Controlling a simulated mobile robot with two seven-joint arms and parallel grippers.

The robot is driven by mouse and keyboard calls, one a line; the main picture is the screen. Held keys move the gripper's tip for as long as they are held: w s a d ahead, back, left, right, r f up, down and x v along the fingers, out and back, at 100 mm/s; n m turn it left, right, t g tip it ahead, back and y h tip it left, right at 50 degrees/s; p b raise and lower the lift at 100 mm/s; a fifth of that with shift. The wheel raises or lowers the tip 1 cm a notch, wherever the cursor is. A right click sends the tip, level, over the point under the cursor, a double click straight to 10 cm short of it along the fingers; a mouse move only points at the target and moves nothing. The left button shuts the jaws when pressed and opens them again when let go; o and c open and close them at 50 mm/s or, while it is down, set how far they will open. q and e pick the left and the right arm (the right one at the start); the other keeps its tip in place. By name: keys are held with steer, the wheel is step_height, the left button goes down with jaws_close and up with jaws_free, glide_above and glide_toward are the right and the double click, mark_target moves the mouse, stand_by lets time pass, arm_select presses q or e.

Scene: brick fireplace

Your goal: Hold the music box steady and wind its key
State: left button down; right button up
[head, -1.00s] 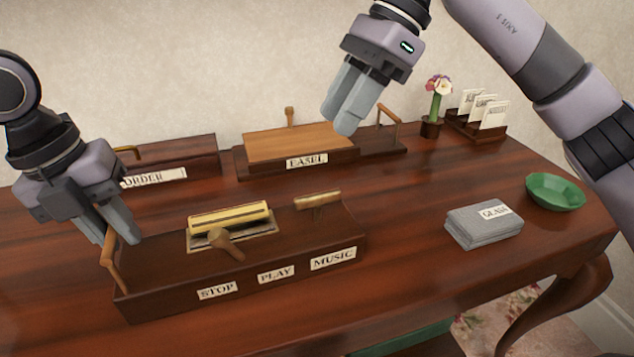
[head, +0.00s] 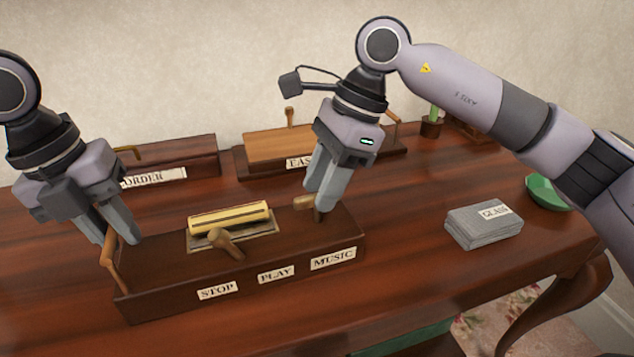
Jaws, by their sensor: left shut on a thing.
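The music box (head: 165,283) is a long dark wooden box on the table, with STOP, PLAY and MUSIC labels on its front. A brass cylinder (head: 228,219) and a wooden lever (head: 226,243) sit on its top. My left gripper (head: 119,238) is shut on the wooden handle (head: 110,262) at the box's left end. The wooden key (head: 303,203) stands at the top right of the box, partly hidden by my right gripper (head: 322,203). The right fingertips point down at the key, one overlapping the other; I cannot tell whether they grip it.
Behind stand a box labelled ORDER (head: 190,152) and an easel box (head: 262,146), partly covered by my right arm. A grey stack labelled GLASS (head: 478,231) and a green bowl (head: 543,192) lie to the right. The table between box and stack is clear.

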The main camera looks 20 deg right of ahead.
steer(key=shift+a+f, duration=0.1)
steer(key=shift+f, duration=0.1)
jaws_close()
